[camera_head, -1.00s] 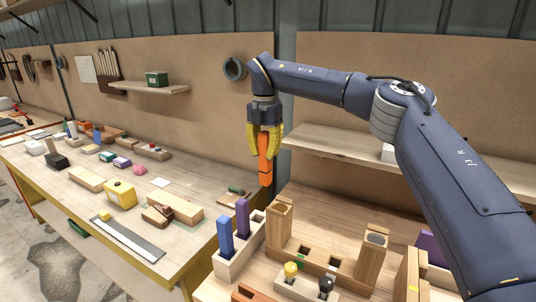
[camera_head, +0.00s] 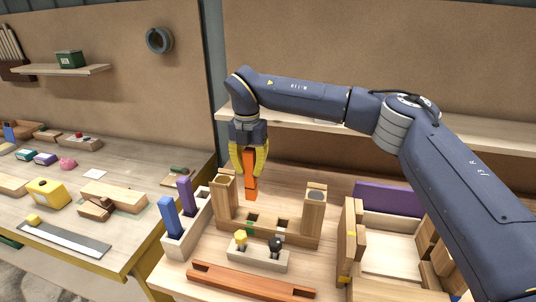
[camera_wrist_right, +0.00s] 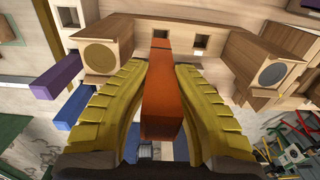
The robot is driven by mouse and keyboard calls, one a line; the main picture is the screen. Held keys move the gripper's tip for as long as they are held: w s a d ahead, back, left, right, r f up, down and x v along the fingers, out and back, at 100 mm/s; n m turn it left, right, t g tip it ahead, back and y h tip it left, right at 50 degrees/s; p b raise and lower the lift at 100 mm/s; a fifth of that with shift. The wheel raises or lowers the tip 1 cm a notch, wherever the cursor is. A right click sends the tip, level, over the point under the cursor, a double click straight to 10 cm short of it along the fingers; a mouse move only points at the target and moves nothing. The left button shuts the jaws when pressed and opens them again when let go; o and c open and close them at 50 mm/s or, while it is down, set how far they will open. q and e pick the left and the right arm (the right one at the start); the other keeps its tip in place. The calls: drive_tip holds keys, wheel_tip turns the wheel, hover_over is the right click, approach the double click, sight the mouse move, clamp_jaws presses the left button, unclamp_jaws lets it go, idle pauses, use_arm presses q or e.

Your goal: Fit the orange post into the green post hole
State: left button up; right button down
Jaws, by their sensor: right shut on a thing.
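My right gripper (camera_head: 249,172) has yellow fingers shut on the upright orange post (camera_head: 251,187). The post's lower end hangs above the wooden stringer (camera_head: 293,236), just right of its left round-topped block. A small green mark (camera_head: 249,229) shows by the stringer's left square hole, below the post. In the right wrist view the orange post (camera_wrist_right: 163,105) runs between the fingers (camera_wrist_right: 162,70), its far end overlapping one square hole (camera_wrist_right: 160,34). A second square hole (camera_wrist_right: 201,42) is clear beside it. I cannot tell the gap between post and hole. My left gripper is out of view.
A rack (camera_head: 182,238) with a blue peg (camera_head: 170,218) and a purple peg (camera_head: 185,195) stands left of the stringer. A small block with yellow and black knobs (camera_head: 258,256) and an orange-brown bar (camera_head: 248,280) lie in front. A wooden tray (camera_head: 390,277) is at right.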

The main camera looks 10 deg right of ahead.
sight(251, 195)
drive_tip(key=shift+s+f, duration=0.2)
drive_tip(key=shift+s, duration=0.15)
drive_tip(key=shift+f, duration=2.85)
drive_tip(key=shift+f, duration=2.05)
drive_tip(key=c, duration=1.1)
unclamp_jaws()
wheel_tip(251, 195, up, 12)
drive_tip(key=shift+f, duration=0.1)
drive_tip(key=shift+a, duration=0.1)
